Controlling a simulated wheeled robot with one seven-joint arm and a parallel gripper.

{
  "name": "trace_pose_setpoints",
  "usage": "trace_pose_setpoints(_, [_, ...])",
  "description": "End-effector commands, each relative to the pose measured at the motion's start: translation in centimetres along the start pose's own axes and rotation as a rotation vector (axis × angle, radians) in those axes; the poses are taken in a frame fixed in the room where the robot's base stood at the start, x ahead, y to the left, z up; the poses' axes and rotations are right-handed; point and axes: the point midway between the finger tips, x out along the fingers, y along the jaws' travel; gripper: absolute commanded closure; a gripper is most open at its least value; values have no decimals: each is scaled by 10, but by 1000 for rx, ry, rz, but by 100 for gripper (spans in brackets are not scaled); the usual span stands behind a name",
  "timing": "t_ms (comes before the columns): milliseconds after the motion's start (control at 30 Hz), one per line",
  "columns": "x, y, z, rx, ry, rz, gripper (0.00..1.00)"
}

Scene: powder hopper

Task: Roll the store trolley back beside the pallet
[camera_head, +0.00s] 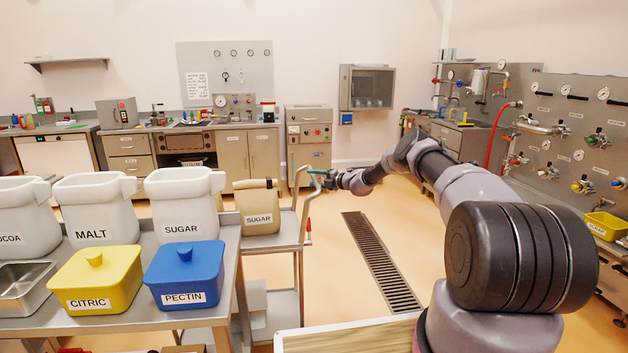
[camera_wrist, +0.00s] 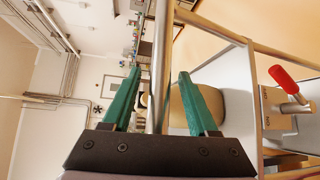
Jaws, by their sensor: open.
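The store trolley (camera_head: 275,243) is a grey metal cart with a tall bar handle, standing just right of the container table. A tan sack labelled SUGAR (camera_head: 258,208) sits on its top shelf. My gripper (camera_head: 318,172) is at the top of the trolley handle, with my arm reaching in from the right. In the wrist view, its green fingers (camera_wrist: 160,74) are open, one on each side of the upright metal handle bar (camera_wrist: 161,50). Contact between fingers and bar cannot be told. No pallet is clearly identifiable; a light wooden surface (camera_head: 345,338) shows at the bottom edge.
A table (camera_head: 190,318) with white bins, a yellow CITRIC tub (camera_head: 95,280) and a blue PECTIN tub (camera_head: 185,274) stands close on the trolley's left. A floor drain (camera_head: 380,265) runs to the right over open floor. Benches line the back wall.

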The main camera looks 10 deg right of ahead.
Motion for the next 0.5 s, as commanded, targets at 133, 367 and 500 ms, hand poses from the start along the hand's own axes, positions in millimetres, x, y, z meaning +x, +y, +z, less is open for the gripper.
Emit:
trace_pose_setpoints(133, [0,0,0,0,0,0,64])
trace_pose_setpoints(367, [0,0,0,-1,0,0,100])
trace_pose_setpoints(500, [0,0,0,-1,0,0,100])
